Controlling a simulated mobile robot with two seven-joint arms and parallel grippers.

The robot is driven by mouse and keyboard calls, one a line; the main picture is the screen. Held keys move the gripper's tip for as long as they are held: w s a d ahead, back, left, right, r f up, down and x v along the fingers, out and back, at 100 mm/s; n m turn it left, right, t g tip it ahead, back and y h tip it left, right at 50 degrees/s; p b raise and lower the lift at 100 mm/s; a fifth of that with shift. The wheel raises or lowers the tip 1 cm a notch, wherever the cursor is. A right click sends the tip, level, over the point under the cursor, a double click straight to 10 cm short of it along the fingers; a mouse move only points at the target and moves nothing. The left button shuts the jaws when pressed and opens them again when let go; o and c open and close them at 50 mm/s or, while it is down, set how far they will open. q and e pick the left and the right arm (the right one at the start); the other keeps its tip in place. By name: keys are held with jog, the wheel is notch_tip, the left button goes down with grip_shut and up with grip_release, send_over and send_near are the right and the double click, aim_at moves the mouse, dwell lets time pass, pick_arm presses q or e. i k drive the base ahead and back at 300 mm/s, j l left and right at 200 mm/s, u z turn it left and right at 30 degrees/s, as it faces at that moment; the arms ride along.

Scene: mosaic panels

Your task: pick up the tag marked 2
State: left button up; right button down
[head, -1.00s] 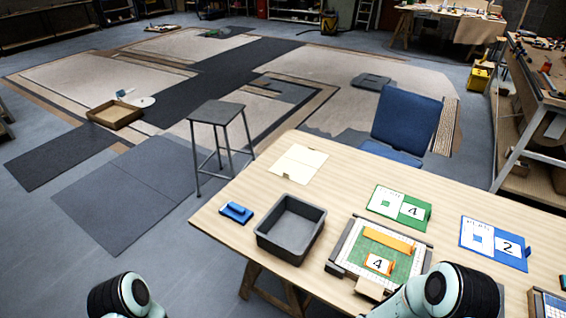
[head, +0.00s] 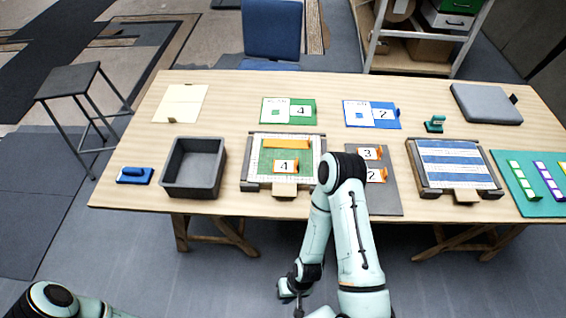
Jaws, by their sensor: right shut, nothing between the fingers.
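The orange tag marked 2 (head: 377,175) lies on a dark grey mat (head: 390,204), partly hidden behind my right arm. An orange tag marked 3 (head: 370,153) lies just behind it on the same mat. My right gripper (head: 293,296) is small and low in the picture, in front of the table and well below its top. It is shut and empty, apart from both tags. Only a link of my left arm shows at the bottom left; its gripper is out of view.
The green panel with an orange tag marked 4 (head: 285,167) lies left of the mat. A grey bin (head: 165,190), a blue block (head: 135,175) and a blue-striped panel (head: 450,150) share the table.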

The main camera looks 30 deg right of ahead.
aim_at(380, 176)
jog(key=z, duration=2)
jog(key=l+u, duration=0.95)
jog(key=l, duration=0.15)
